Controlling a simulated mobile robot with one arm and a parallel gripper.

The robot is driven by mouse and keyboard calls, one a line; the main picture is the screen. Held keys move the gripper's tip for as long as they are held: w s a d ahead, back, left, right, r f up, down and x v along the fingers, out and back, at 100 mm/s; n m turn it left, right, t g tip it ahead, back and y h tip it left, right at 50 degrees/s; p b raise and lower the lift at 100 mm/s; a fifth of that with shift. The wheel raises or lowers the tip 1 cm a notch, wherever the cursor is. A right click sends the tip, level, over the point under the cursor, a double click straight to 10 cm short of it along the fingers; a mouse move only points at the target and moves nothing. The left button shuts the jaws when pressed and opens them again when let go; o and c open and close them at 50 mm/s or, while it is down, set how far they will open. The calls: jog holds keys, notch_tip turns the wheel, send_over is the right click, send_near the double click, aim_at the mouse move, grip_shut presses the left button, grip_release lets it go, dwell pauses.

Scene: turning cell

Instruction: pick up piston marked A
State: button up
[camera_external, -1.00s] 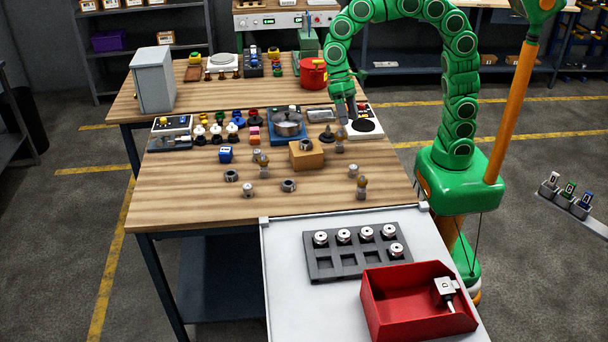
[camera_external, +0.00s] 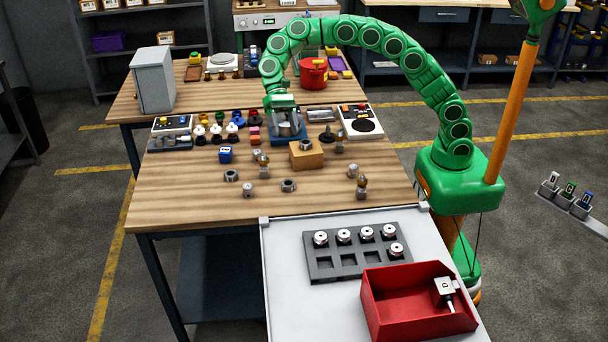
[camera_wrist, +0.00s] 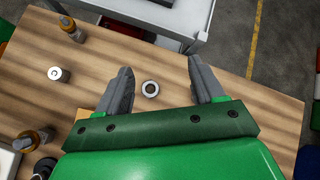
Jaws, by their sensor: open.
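No letter A is readable, so I cannot tell which part is the piston marked A. A grey block with a rod (camera_external: 446,291) lies in the red bin (camera_external: 418,326); its mark is too small to read. Several round silver parts (camera_external: 344,235) sit in a dark grey tray (camera_external: 318,272). Small metal and brass-coloured parts (camera_external: 249,190) stand on the wooden table (camera_external: 190,215). In the wrist view, my gripper (camera_wrist: 160,66) is open, with a metal ring (camera_wrist: 150,89) visible between the fingers.
A wooden block (camera_external: 306,155), a blue cube (camera_external: 225,155) and rings (camera_external: 288,185) stand around the middle. A grey cabinet (camera_external: 153,80) and red pot (camera_external: 313,74) are farther back. The front left of the table is clear.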

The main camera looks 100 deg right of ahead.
jog(key=w+d+f+m+y, duration=0.25)
jog(key=w+f, duration=0.35)
jog(key=w, duration=0.4)
jog(key=m+y, duration=0.2)
send_near(247, 185)
jog(key=shift+d+r, duration=0.3)
jog(key=shift+r, duration=0.6)
jog(key=shift+d+f, duration=0.2)
jog(key=shift+f, duration=0.4)
jog(key=shift+s+a+f, duration=0.1)
jog(key=shift+a+f, duration=0.05)
jog(key=shift+a, duration=0.45)
jog(key=shift+s+a+f, duration=0.1)
jog(key=shift+a+f, duration=0.25)
jog(key=shift+a, duration=0.1)
jog(key=shift+x, duration=4.85)
jog(key=shift+c, duration=0.2)
